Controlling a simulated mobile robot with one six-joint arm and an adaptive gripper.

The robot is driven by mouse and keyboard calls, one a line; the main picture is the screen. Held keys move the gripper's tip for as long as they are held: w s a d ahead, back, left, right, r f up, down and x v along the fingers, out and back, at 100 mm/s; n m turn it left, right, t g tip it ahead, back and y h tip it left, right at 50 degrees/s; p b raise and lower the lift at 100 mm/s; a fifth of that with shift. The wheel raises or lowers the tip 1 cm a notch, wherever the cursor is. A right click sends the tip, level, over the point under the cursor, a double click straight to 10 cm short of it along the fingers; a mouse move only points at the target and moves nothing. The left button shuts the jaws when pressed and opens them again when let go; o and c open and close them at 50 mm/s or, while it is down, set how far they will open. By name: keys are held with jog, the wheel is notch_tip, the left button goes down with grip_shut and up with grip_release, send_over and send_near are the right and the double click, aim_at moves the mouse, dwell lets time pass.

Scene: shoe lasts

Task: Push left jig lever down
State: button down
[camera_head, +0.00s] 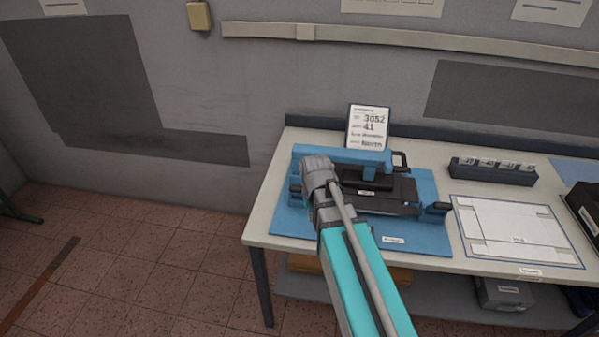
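A blue jig (360,157) with a dark centre block (375,185) sits on a blue mat (291,221) on the table. A small blue part with a dark tip (295,187) shows at the jig's left side, just left of my wrist; I cannot tell whether it is the left lever or how it stands. My grey wrist (318,172) is over the jig's left part and hides much of it. My gripper's fingers are hidden, so contact with the jig cannot be seen. A black handle (400,160) stands at the jig's back right, and a blue end piece (436,209) at its front right.
A card with numbers (368,127) stands behind the jig. To the right are a dark rack (493,171), a white outlined sheet (515,232) and a black box (585,205). The table's left edge is close to the mat; floor is open beyond it.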

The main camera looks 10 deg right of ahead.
jog(key=w+r+m+p, duration=0.3)
jog(key=w+r+p, duration=1)
jog(key=w, duration=0.5)
jog(key=shift+w+r, duration=0.2)
jog(key=shift+r, duration=0.45)
jog(key=shift+a+f, duration=0.1)
jog(key=shift+f, duration=0.15)
jog(key=b, duration=1.1)
send_over(300, 192)
jog(key=w+d, duration=0.2)
jog(key=w, duration=0.4)
jog(key=f, duration=1)
jog(key=shift+s+a+f, duration=0.1)
jog(key=shift+s+a, duration=0.1)
jog(key=shift+a, duration=0.05)
jog(key=shift+s+a+f+b, duration=0.25)
jog(key=shift+s+f+b, duration=0.2)
jog(key=shift+s+f, duration=0.2)
jog(key=shift+s+a+f+b, duration=0.25)
jog(key=shift+s+f+b, duration=0.25)
jog(key=shift+s, duration=0.1)
jog(key=shift+a, duration=0.25)
jog(key=shift+f+t, duration=0.1)
jog(key=shift+t, duration=0.2)
